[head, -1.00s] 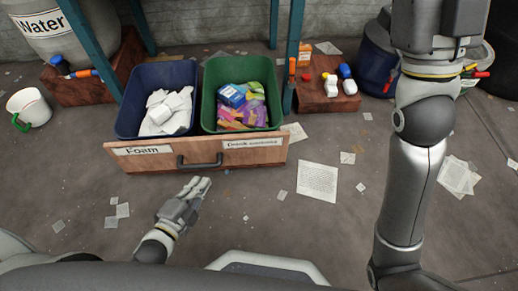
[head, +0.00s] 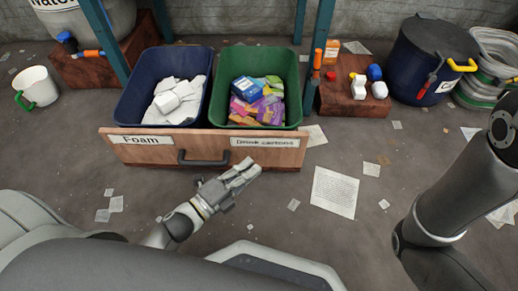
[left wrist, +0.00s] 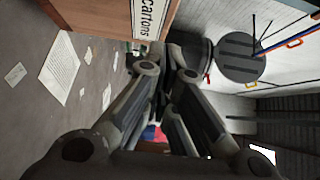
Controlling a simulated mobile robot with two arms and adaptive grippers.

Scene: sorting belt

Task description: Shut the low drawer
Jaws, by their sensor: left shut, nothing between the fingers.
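The low drawer is pulled out, with its wooden front (head: 130,152) facing me. It carries the labels "Foam" and "Drink cartons" and a dark handle (head: 204,161). A blue bin (head: 124,112) with white foam and a green bin (head: 212,112) with drink cartons stand in it. My left gripper (head: 250,168) is shut and empty, just in front of the drawer front, right of the handle and below the cartons label. I cannot tell whether it touches the front. The left wrist view shows the gripper's fingers (left wrist: 172,85) beside the drawer front (left wrist: 115,14). My right gripper is out of view.
Blue-green posts (head: 315,60) flank the drawer. A reddish block (head: 345,100) with small bottles and a lidded dark bin (head: 425,65) stand to the right. A white mug (head: 36,87) stands at the left. Paper sheets (head: 335,192) litter the open floor.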

